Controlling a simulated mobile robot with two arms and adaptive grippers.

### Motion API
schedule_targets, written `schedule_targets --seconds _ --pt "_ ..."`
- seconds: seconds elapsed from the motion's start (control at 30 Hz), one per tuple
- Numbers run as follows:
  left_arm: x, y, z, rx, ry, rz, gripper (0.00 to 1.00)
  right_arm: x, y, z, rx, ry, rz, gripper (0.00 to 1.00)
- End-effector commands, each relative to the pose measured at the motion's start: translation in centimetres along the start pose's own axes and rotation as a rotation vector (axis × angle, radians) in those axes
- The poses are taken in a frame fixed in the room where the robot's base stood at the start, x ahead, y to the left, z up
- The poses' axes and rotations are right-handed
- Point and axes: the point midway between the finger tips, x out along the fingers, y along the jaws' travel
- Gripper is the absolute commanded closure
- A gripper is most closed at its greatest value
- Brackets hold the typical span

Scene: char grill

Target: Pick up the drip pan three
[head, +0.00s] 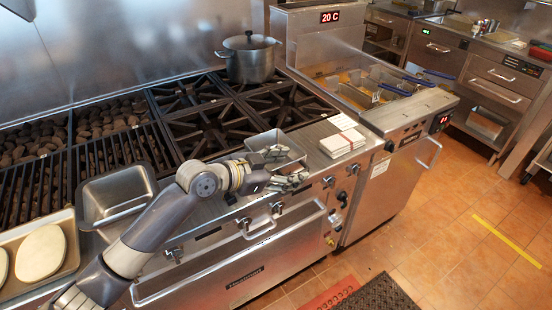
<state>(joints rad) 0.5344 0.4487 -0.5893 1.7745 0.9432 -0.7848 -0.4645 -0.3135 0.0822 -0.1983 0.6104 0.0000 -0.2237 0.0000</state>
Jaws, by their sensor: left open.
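A steel pan (265,141) sits on the steel front ledge of the range, to the right of the middle. My left gripper (302,167) is open at this pan's front side; its fingers overlap the pan in the picture, and I cannot tell whether they touch it. A second, deeper steel pan (112,184) stands on the ledge at the left, beside my left arm. The view does not show which pan is the drip pan three. My right gripper is not in view.
A lidded pot (249,57) stands on the back burners. A stack of white squares (342,142) lies right of the near pan. A tray with pale rounds (40,252) is at far left. Fryer baskets (375,88) are at right. The tiled floor in front is mostly clear.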

Motion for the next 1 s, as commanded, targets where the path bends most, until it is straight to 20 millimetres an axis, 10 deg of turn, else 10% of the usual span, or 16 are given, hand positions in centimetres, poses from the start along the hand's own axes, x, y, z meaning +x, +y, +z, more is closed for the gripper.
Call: schedule_targets --seconds 0.6,0.87,1.0 --pt "4.3 0.4 -0.2 0.0 0.0 0.0 0.38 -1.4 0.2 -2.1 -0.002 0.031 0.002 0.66" --pt "4.3 0.4 -0.2 0.0 0.0 0.0 0.97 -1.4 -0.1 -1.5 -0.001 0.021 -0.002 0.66" --pt "4.3 0.4 -0.3 0.001 0.002 0.0 1.0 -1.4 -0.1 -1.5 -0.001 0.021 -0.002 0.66"
